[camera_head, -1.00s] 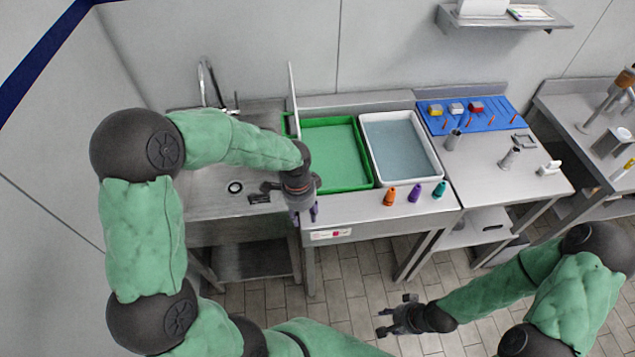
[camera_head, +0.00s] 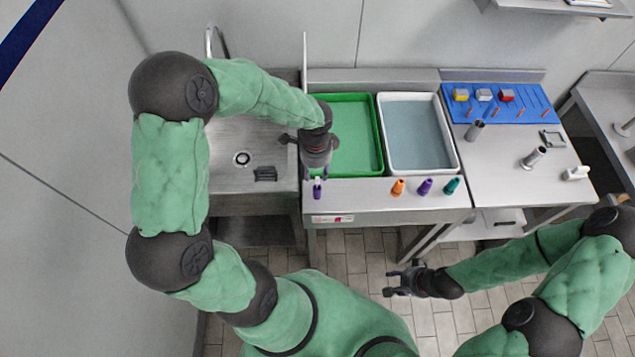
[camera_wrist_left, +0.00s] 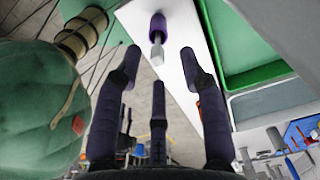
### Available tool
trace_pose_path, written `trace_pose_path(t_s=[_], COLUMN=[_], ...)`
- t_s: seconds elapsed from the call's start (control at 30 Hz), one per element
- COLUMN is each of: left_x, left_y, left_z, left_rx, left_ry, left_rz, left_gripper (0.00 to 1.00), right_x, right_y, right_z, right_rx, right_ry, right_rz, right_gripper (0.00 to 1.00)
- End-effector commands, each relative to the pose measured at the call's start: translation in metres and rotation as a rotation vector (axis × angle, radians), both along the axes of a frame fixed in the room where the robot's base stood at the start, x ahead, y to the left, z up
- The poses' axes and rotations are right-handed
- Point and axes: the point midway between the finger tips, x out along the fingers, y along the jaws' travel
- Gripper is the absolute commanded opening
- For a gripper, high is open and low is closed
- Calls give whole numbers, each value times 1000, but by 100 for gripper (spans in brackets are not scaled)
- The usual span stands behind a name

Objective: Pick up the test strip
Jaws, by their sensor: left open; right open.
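A small purple piece with a pale narrow end (camera_head: 317,188) stands at the front left of the steel counter, below my left gripper (camera_head: 315,174). I cannot tell for sure that it is the test strip. In the left wrist view the purple piece (camera_wrist_left: 157,28) lies beyond the open fingers of the left gripper (camera_wrist_left: 160,62), apart from them, its pale end towards them. Nothing is between the fingers. My right gripper (camera_head: 391,281) is open and empty, low in front of the counter over the floor.
A green tray (camera_head: 379,150) and a white tray (camera_head: 454,150) with bluish liquid sit behind. Orange (camera_head: 398,187), purple (camera_head: 425,187) and teal (camera_head: 452,185) pieces stand along the counter front. A sink (camera_head: 225,185) is left; a blue mat (camera_head: 530,112) with small parts is right.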

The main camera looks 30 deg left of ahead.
Motion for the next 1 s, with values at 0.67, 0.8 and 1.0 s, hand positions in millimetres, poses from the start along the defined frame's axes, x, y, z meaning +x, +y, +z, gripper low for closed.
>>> trace_pose_path(t_s=[0.67,0.8,1.0], left_x=[-2,-2,-2], left_y=[-5,-6,-6], left_z=[-50,-50,-50], left_rx=[0,0,0], left_ry=[0,0,0], left_rz=[0,0,0], left_gripper=[36,13,5], right_x=[0,0,0], right_y=[0,0,0], right_z=[-7,-7,-7], right_rx=[0,0,0], right_ry=[0,0,0], right_rz=[0,0,0], right_gripper=[43,43,43])
